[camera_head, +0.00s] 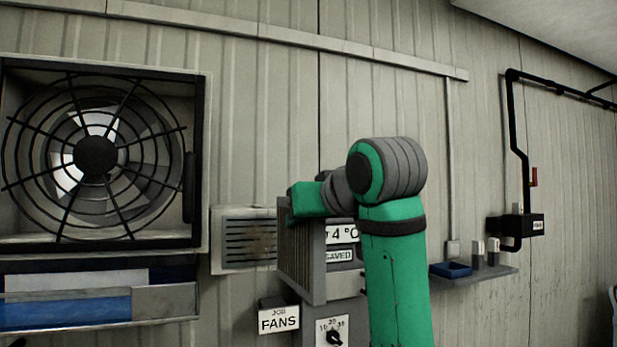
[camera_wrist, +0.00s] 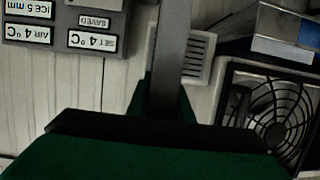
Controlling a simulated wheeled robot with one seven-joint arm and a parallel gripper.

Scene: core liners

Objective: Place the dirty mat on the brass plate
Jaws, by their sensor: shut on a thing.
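My gripper (camera_wrist: 163,100) shows in the wrist view with its two green fingers close together. It is shut on a thin grey piece (camera_wrist: 170,50) that runs up to the top edge of the picture. I see this piece nearly edge-on, and cannot tell from its look whether it is the dirty mat. In the head view my green arm stands right of centre, and its bent end hides the fingertips. I cannot make out a brass plate for certain in either view.
A caged fan (camera_head: 95,155) is at left, with a shelf of blue and white things (camera_head: 70,308) below. A stained wall grille (camera_head: 248,240) sits beside it. A grey labelled cabinet (camera_head: 340,256) stands behind my arm. A small shelf (camera_head: 490,278) at right holds a blue tray (camera_head: 450,270).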

